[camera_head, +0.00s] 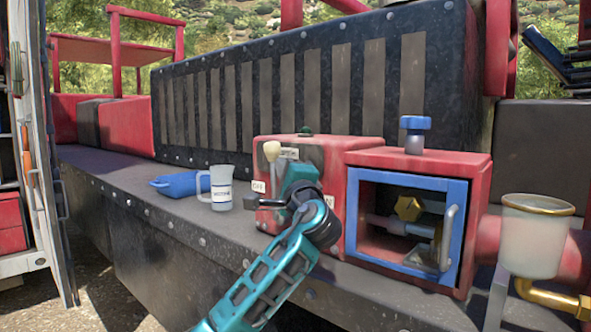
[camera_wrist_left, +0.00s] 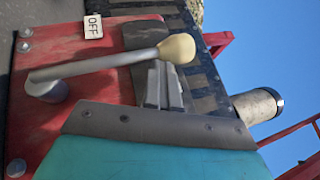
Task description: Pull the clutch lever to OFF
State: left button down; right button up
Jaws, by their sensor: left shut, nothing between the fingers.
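The clutch lever (camera_head: 271,151) has a cream knob and a metal shaft on the front of a red box (camera_head: 325,152). In the wrist view the lever (camera_wrist_left: 100,67) leans toward the side with the OFF label (camera_wrist_left: 93,25). The OFF label also shows in the head view (camera_head: 258,186); an ON label (camera_head: 328,202), partly hidden by my arm, is at right. My left gripper (camera_head: 289,155) is shut and empty, just right of the knob. In the wrist view its fingertips (camera_wrist_left: 163,84) are close beside the shaft; contact is unclear. My right gripper is out of view.
A white mug (camera_head: 221,188) and a blue item (camera_head: 175,184) sit on the grey ledge (camera_head: 110,170) at left. Right of the lever are a blue-framed box (camera_head: 405,227) with a handle, a blue knob (camera_head: 415,124) and a glass cup (camera_head: 536,240). A slatted black panel is behind.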

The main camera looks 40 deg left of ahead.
aim_at(273, 161)
pick_arm(q)
jog(key=a, duration=0.1)
jog(key=a+r, duration=0.1)
jog(key=a, duration=0.1)
jog(key=shift+p, duration=0.3)
jog(key=a, duration=0.3)
jog(key=shift+w+f, duration=0.1)
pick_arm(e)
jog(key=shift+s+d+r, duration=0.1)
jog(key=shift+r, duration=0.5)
pick_arm(q)
jog(key=shift+a, duration=0.1)
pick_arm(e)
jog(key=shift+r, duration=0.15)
